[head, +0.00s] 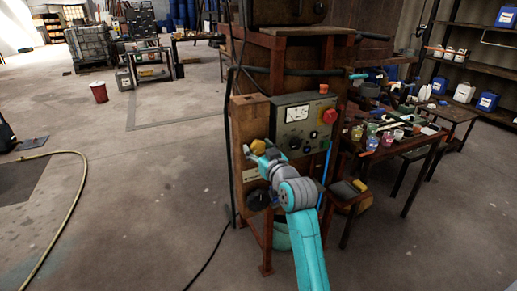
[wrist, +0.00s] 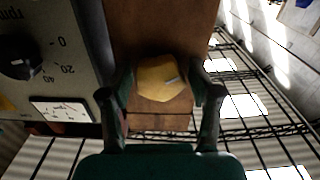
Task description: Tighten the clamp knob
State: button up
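The clamp knob (wrist: 160,78) is yellow and faceted, with a small pale mark on its right part. It sits at the front of a brown wooden-looking block (wrist: 180,25). In the head view the knob (head: 258,146) shows just beyond my gripper (head: 260,157), on the post left of the control panel. In the wrist view the two dark fingers of my gripper (wrist: 162,92) stand on either side of the knob, very near its edges. I cannot tell whether the fingers press on it or leave small gaps.
A grey control panel (head: 292,122) with a dial, dark knobs and a red button (head: 329,116) is close on the right. A dark hanging cable runs down left of the post. A cluttered table (head: 385,150) stands to the right. The floor on the left is mostly clear.

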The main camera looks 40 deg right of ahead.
jog(key=c, duration=0.7)
jog(key=shift+m, duration=0.4)
jog(key=m, duration=0.4)
jog(key=shift+m, duration=0.4)
jog(key=m, duration=1.1)
jog(key=shift+m, duration=0.4)
jog(key=m, duration=0.6)
jog(key=shift+m, duration=0.4)
